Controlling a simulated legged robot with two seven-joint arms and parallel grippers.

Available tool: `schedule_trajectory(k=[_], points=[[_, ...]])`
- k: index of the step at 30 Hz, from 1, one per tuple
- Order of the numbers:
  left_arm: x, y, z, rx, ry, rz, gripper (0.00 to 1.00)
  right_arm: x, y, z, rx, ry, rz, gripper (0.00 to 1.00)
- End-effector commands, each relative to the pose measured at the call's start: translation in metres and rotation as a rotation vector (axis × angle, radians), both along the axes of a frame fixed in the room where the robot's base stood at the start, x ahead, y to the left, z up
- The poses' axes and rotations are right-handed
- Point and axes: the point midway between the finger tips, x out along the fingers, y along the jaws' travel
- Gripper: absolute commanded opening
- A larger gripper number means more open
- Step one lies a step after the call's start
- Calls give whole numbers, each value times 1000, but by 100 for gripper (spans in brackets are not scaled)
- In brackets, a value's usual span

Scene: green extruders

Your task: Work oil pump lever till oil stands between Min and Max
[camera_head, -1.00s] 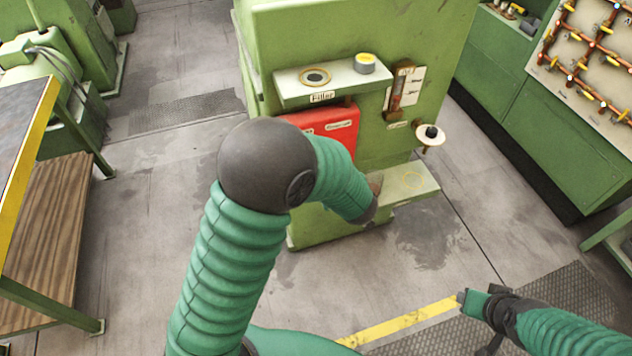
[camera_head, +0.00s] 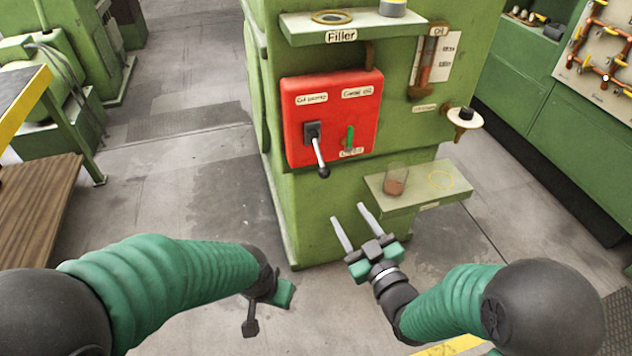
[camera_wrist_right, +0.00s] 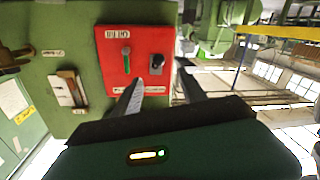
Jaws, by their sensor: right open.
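The red panel (camera_head: 335,90) on the green machine carries a black lever (camera_head: 318,152), its knob hanging down, and a short green lever (camera_head: 350,137). Their labels are too blurred to read surely. Both levers also show in the right wrist view, the black one (camera_wrist_right: 156,62) foreshortened. The oil gauge (camera_head: 426,68) with reddish-brown content is right of the panel; its level against the marks is unclear. My right gripper (camera_head: 350,214) is open and empty, below the panel, touching neither lever. My left gripper (camera_head: 268,298) is low on the left, its jaws unclear.
A green ledge (camera_head: 410,202) with a small cup of brown liquid (camera_head: 396,180) juts out right of my right gripper. The filler shelf (camera_head: 345,30) overhangs the panel. Floor in front is clear.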

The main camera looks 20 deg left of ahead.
Motion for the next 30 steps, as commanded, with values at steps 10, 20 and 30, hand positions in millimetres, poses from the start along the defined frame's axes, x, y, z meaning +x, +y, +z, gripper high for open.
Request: schedule_trajectory(k=[10,20,30], points=[[1,-1,-7,-1,-2,0,0,63,53,0,2,0,-1,50],[2,-1,-14,-2,-2,0,0,117,96,0,0,3,-3,50],[2,-1,-14,-2,-3,0,0,123,102,1,0,3,-3,50]])
